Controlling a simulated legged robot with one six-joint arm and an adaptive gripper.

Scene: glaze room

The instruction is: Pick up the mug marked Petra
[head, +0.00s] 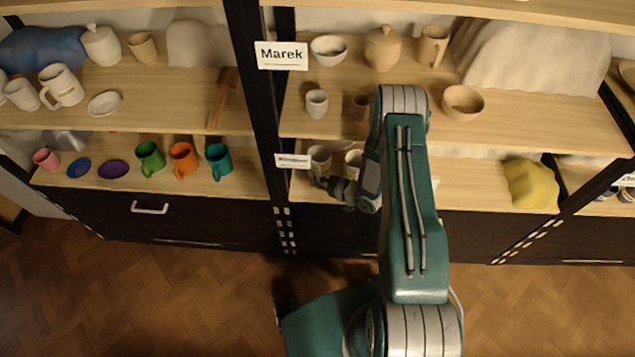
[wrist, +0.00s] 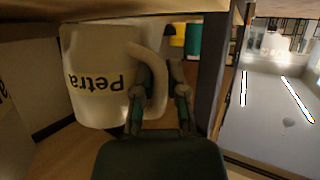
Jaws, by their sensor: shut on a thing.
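The cream mug marked Petra (wrist: 85,95) fills the left of the wrist view, its dark lettering upside down there. Its handle (wrist: 155,62) lies between the fingers of my gripper (wrist: 160,92), which is shut on it. In the head view my gripper (head: 328,183) is at the front of the lower middle shelf, just below a pale mug (head: 319,156). That mug appears to be the same one; its lettering cannot be read there.
Another pale mug (head: 353,163) stands close to the right, partly behind my arm. A dark upright (head: 268,110) with a small label (head: 293,161) is close on the left. The shelf above holds cups and bowls. A yellow cloth-like lump (head: 531,184) lies farther right.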

